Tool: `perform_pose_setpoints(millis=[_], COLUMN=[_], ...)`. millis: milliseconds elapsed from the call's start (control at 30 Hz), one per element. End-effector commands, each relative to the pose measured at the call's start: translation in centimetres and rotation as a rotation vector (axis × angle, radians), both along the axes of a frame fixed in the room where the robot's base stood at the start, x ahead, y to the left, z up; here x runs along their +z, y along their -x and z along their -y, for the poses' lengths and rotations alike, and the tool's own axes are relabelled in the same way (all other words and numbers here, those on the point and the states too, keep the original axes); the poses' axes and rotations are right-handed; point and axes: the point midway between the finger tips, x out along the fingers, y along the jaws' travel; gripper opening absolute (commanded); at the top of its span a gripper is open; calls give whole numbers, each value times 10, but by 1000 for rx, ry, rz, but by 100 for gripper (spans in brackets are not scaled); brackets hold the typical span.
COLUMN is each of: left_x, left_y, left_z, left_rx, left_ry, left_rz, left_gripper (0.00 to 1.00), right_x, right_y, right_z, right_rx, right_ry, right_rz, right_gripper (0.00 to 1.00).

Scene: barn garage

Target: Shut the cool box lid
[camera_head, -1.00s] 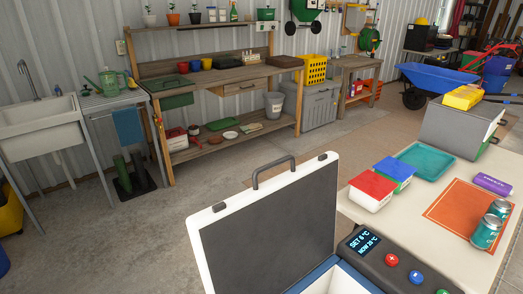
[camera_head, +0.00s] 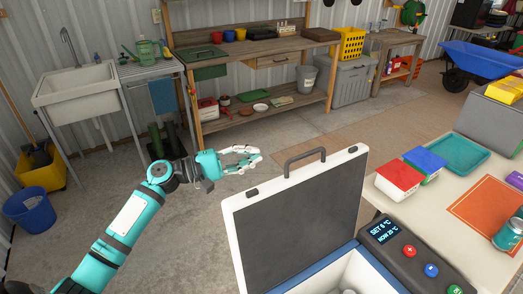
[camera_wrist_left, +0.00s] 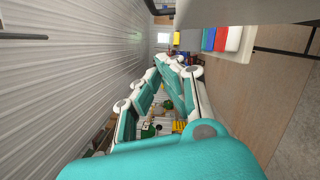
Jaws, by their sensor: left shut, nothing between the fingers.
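The cool box lid (camera_head: 296,222) stands raised, its dark inner panel facing me, with a grey handle (camera_head: 305,160) on its top edge. The cool box (camera_head: 357,272) is below it, open, with a white inside and a dark control panel (camera_head: 408,247) with a lit display and coloured buttons. My left gripper (camera_head: 256,158) is shut and empty, beyond and to the left of the lid's top edge, apart from it. Its fingers also fill the middle of the left wrist view (camera_wrist_left: 174,72).
A workbench (camera_head: 250,50) and a sink (camera_head: 80,90) stand at the back. The floor behind the lid is clear.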

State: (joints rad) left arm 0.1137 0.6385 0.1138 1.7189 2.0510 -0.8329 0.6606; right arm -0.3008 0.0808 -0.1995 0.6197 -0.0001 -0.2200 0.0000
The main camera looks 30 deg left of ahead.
Motion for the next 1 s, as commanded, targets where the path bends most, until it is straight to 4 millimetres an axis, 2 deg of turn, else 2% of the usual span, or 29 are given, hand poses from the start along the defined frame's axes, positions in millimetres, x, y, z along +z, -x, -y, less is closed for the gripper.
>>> perform_pose_setpoints(millis=[100,400,600,1000], left_x=[8,13,20,19], left_y=[-17,-57,-40,-35], left_z=[18,64,84,91], left_rx=[0,0,1,3], left_ry=[2,-2,-3,-3], left_rz=[2,1,-2,0], left_gripper=[0,0,0,0], right_x=[15,42,62,64], right_y=[0,0,-1,-1], right_z=[0,0,0,-1], right_rx=[0,0,0,0], right_ry=[0,0,0,-1], right_rz=[0,0,2,2], right_gripper=[91,91,91,91])
